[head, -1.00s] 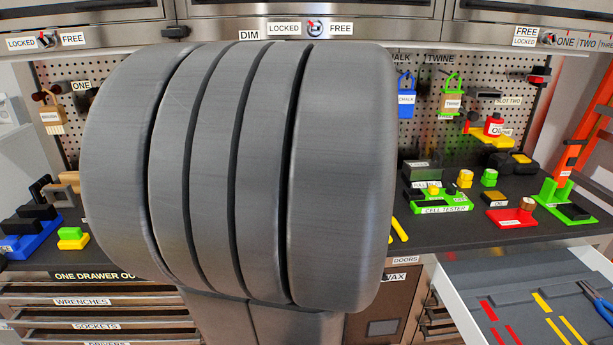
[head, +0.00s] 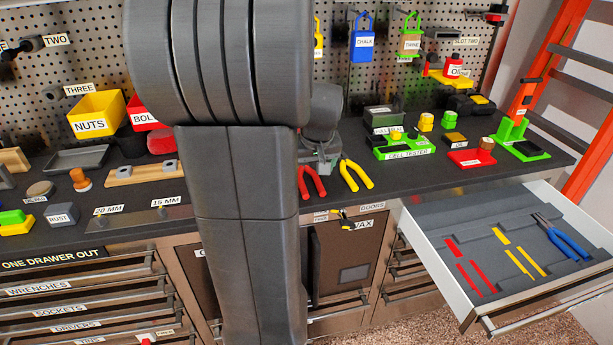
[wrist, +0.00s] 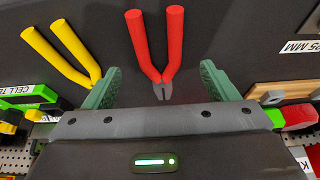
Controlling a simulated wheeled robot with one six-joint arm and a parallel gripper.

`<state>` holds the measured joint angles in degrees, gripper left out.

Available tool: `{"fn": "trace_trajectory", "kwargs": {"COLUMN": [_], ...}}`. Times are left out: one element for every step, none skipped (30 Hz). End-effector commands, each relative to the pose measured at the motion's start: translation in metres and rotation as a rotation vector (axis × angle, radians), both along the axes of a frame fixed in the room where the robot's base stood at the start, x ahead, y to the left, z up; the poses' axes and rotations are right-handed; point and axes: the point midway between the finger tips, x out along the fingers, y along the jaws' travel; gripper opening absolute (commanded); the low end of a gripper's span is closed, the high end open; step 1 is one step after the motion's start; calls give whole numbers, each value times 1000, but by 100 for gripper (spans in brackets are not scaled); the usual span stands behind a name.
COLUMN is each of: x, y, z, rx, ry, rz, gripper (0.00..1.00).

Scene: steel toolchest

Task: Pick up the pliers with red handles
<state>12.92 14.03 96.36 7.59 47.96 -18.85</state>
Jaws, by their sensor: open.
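The pliers with red handles (head: 313,184) lie on the dark bench top, just right of my arm in the head view. In the wrist view the red-handled pliers (wrist: 172,45) lie between my gripper's (wrist: 160,72) two green fingers, their grey jaws toward the palm and their handles pointing away. My gripper is open, with no finger seen touching them; the height gap is hard to judge. Pliers with yellow handles (head: 356,175) lie to their right in the head view. In the wrist view the yellow-handled pliers (wrist: 62,55) are left, their jaws close to the left finger.
An open drawer (head: 468,318) at right holds blue-handled pliers (head: 562,238) beside red and yellow marked slots. A green cell tester (head: 405,147) stands right of the yellow pliers. Yellow nuts bin (head: 97,113) stands at left. A pegboard backs the bench.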

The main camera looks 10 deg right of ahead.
Motion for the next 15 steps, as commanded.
{"fn": "trace_trajectory", "kwargs": {"x": [2,4,6,8,9,11,12,13,14,14,14,14,14,14,14], "y": [0,0,-1,0,0,0,0,0,0,0,0,0,0,0,0], "z": [-10,-14,-19,-23,-26,-30,-32,-34,-36,-36,-37,-37,-37,-37,-37], "rx": [2,2,2,2,2,2,1,1,1,1,1,1,1,1,1], "ry": [7,5,6,5,4,4,4,3,2,2,2,1,1,1,1], "rz": [0,0,0,0,0,0,0,0,0,0,0,0,0,0,0], "gripper": [80,80,80,80,80,80,80,80,80,80,80,80,80,80,80]}}
